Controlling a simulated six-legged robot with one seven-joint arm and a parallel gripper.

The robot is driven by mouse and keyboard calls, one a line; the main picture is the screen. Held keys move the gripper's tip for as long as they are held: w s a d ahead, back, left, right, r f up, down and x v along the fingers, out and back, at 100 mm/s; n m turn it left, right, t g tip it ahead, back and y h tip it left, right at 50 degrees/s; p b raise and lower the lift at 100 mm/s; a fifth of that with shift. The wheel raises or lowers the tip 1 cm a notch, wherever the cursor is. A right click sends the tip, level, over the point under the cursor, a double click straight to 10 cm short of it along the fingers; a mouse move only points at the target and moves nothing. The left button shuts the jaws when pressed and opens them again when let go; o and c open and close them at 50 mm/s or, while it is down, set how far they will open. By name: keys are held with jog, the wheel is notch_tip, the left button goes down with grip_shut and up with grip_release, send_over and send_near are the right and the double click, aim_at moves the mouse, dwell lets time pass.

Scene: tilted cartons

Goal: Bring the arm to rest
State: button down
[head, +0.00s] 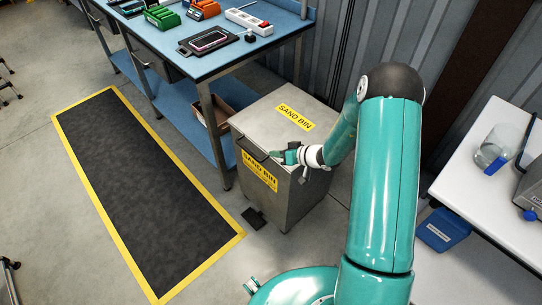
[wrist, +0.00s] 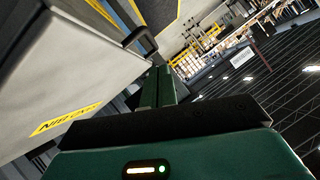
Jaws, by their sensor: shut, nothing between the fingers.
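My teal arm reaches from the right of the head view, bending down at a dark elbow joint. My gripper (head: 284,157) shows small there, in front of the grey sand bin (head: 305,150), near its top front edge. In the wrist view the two green fingers (wrist: 158,88) lie together with nothing between them. The sand bin (wrist: 70,80) fills the left of that view, with its yellow label upside down and its black handle (wrist: 137,36) beyond the fingertips. I cannot tell whether the gripper touches the bin.
A blue workbench (head: 240,55) with devices and a power strip stands behind the bin. A yellow-edged dark mat (head: 145,190) lies clear at left.

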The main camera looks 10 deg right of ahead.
jog(key=s+a+r+v, duration=0.1)
jog(key=v, duration=0.5)
jog(key=s+a+r+n+g+h, duration=0.1)
jog(key=s+a+r+g, duration=0.3)
jog(key=r, duration=0.6)
jog(key=s+a+r+g+h, duration=0.1)
jog(key=s+r, duration=0.6)
jog(key=r, duration=0.2)
jog(key=s+d+r+m+t+h, duration=0.1)
jog(key=s+d+r+m+h, duration=0.1)
jog(key=s+r, duration=0.4)
jog(key=s+d+r+m+t+h, duration=0.2)
jog(key=s+r+h, duration=0.4)
jog(key=s, duration=0.3)
jog(key=d+m, duration=0.1)
jog(key=d, duration=0.1)
jog(key=shift+d+r, duration=0.35)
jog(key=shift+r, duration=0.05)
